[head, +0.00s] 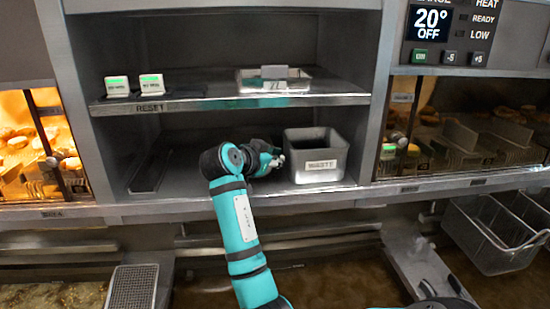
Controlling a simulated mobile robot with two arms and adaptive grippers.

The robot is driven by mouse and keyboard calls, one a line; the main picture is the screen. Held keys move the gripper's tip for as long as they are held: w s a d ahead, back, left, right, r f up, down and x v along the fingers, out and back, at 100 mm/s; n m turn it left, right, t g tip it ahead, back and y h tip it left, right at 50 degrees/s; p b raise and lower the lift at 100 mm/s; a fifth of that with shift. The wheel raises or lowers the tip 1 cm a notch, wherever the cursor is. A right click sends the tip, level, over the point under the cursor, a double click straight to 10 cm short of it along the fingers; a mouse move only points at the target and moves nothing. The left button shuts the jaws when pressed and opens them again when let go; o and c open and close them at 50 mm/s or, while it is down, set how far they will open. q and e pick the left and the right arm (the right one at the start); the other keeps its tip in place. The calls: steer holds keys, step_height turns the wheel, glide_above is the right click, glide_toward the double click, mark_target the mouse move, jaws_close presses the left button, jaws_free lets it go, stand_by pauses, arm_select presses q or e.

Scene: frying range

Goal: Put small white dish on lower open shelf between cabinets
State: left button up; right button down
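The lower open shelf (215,192) is the bay between the two lit cabinets, under the upper shelf. My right gripper (277,161) is inside this bay, low over the shelf, just left of a grey metal bin with a label (318,168). Its wrist hides part of the fingers, and whether they are open or shut does not show clearly. A small pale patch shows at the fingertips, too small to tell whether it is a dish. I cannot make out a small white dish for certain anywhere. My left gripper is not in view.
A shallow pale tray (290,84) and two white timers with green displays (150,84) stand on the upper shelf. A dark narrow tray (150,172) lies at the lower shelf's left. A wire basket (492,235) hangs at right. The lower shelf's middle left is clear.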

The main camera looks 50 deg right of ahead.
steer(key=shift+f+b, duration=0.3)
steer(key=shift+f, duration=0.05)
steer(key=c, duration=1.4)
jaws_free()
steer(key=shift+a, duration=0.1)
steer(key=v, duration=1.2)
